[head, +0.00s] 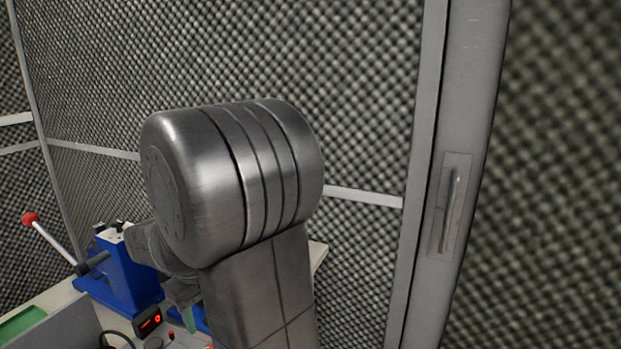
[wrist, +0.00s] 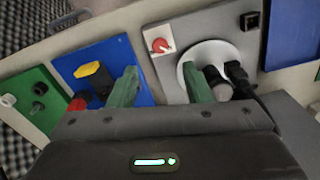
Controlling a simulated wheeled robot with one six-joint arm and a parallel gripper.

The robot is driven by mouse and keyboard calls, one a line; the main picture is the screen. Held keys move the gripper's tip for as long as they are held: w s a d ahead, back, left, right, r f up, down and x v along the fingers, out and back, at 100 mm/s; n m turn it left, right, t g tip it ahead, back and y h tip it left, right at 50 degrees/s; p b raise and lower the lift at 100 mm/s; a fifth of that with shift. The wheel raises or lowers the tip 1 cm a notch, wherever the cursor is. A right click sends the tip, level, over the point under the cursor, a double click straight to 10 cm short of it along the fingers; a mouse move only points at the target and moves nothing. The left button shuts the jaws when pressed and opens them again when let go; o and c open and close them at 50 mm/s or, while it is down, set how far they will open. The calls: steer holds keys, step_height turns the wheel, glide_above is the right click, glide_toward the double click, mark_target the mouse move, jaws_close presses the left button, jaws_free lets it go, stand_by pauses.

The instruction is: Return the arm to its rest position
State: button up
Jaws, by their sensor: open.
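My gripper (wrist: 162,88) shows in the wrist view with its two green fingers wide apart and nothing between them. It is above a bench that carries a blue board (wrist: 126,58) on the left and a grey panel (wrist: 170,77) on the right. The left finger overlaps the blue board and the right finger overlaps a white round disc (wrist: 190,54) on the grey panel. In the head view my own arm fills the middle and hides most of the gripper and part of the bench.
A blue machine (head: 128,272) with a red-knobbed lever (head: 50,240) stands at the left. A small red display (head: 148,321) is near it. In the wrist view a green board (wrist: 40,110) lies at the left. Foam-covered walls (head: 300,50) surround the place, with a grey door frame (head: 440,180) at the right.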

step_height(320, 180, down, 9)
steer(key=shift+f, duration=0.2)
steer(key=shift+r, duration=0.1)
